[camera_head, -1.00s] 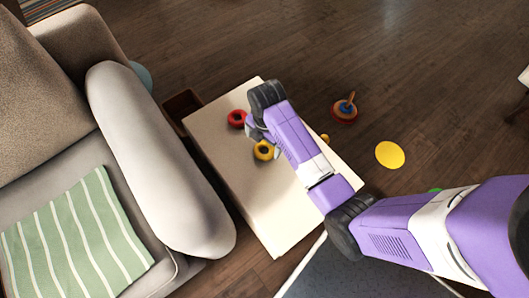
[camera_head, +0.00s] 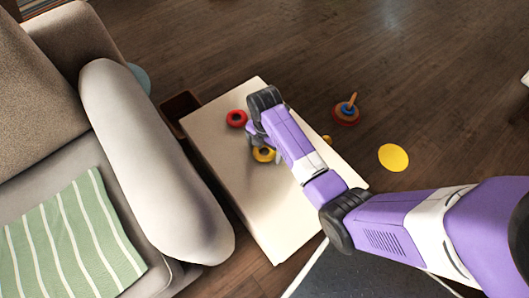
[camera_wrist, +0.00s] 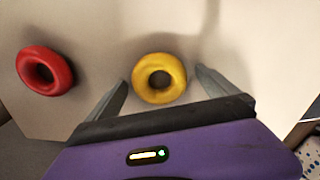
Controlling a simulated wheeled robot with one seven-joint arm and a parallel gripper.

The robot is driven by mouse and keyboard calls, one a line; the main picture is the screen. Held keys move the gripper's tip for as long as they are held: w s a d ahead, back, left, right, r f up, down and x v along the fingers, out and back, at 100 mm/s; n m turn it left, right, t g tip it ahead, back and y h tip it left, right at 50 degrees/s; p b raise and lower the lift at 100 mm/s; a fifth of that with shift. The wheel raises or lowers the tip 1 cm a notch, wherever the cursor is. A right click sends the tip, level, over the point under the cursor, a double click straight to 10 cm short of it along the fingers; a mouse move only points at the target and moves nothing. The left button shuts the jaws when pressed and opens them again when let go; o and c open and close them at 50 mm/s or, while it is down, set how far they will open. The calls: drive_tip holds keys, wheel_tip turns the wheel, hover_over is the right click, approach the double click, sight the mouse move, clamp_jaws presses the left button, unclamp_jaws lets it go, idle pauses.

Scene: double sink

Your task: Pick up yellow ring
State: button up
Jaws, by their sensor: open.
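The yellow ring (camera_head: 263,155) lies flat on the cream table top (camera_head: 215,115). In the wrist view the yellow ring (camera_wrist: 159,78) shows whole, with its hole facing up. My gripper (camera_wrist: 160,88) is open, with one finger on each side of the ring, and neither finger visibly touches it. In the head view my gripper (camera_head: 264,147) is over the table at the ring, and the arm hides part of it. How high the fingertips are above the table I cannot tell.
A red ring (camera_head: 236,118) lies on the table left of the yellow one; it also shows in the wrist view (camera_wrist: 44,71). A sofa (camera_head: 150,160) stands to the left. A stacking post on a base (camera_head: 346,110) and a yellow disc (camera_head: 393,157) are on the floor to the right.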

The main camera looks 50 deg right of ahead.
drive_tip(key=c, duration=1.4)
